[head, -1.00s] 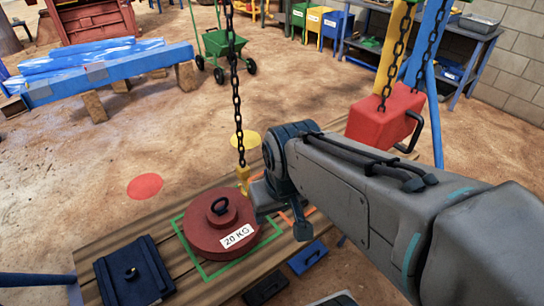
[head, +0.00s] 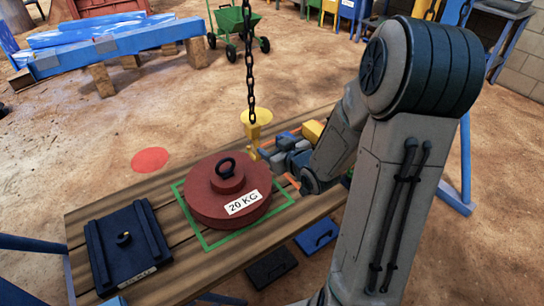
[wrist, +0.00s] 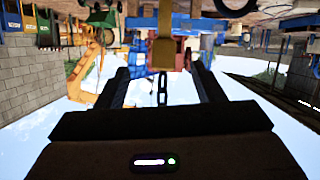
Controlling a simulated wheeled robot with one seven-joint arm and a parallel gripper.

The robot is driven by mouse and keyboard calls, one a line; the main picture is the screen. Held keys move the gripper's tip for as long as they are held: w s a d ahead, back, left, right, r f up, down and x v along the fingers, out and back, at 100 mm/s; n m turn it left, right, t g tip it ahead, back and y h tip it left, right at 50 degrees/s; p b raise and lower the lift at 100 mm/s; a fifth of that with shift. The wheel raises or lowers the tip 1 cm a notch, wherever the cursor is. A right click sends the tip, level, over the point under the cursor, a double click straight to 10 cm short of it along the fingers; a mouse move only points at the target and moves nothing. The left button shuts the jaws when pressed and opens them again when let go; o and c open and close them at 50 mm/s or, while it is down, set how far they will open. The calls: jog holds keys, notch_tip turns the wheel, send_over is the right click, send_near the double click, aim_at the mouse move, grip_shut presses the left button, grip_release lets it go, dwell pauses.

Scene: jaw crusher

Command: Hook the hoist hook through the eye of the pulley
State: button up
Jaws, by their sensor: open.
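The hoist hook (head: 253,136) is yellow and hangs on a dark chain (head: 250,75) just behind the round red piece. The red piece (head: 205,205) is marked 20 KG, lies flat on the wooden table and is the most pulley-like thing in view. A dark upright eye (head: 226,167) stands on its top. My gripper (head: 263,156) is at the hook from the right, its fingers partly hidden. In the wrist view, which looks upside down, the yellow hook block (wrist: 163,52) shows between the open fingers of my gripper (wrist: 160,75). I cannot tell whether they touch it.
A green square outline (head: 283,207) surrounds the red piece on the table (head: 98,215). A dark blue plate (head: 128,250) with a small ring lies left. A red spot (head: 149,160) marks the ground behind.

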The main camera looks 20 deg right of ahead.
aim_at(250, 125)
jog(key=w+a+t+b, duration=0.1)
jog(key=w, duration=0.3)
jog(key=w+a+t+y, duration=0.1)
jog(key=w, duration=0.4)
jog(key=w+a+f+t+y+b, duration=0.1)
jog(key=w+a, duration=0.1)
jog(key=w, duration=0.2)
jog(key=shift+w+a+f+m+b, duration=0.1)
jog(key=shift+w+m+b, duration=0.1)
jog(key=shift+m+b, duration=0.1)
jog(key=shift+c, duration=0.3)
grip_shut()
jog(key=shift+s, duration=0.15)
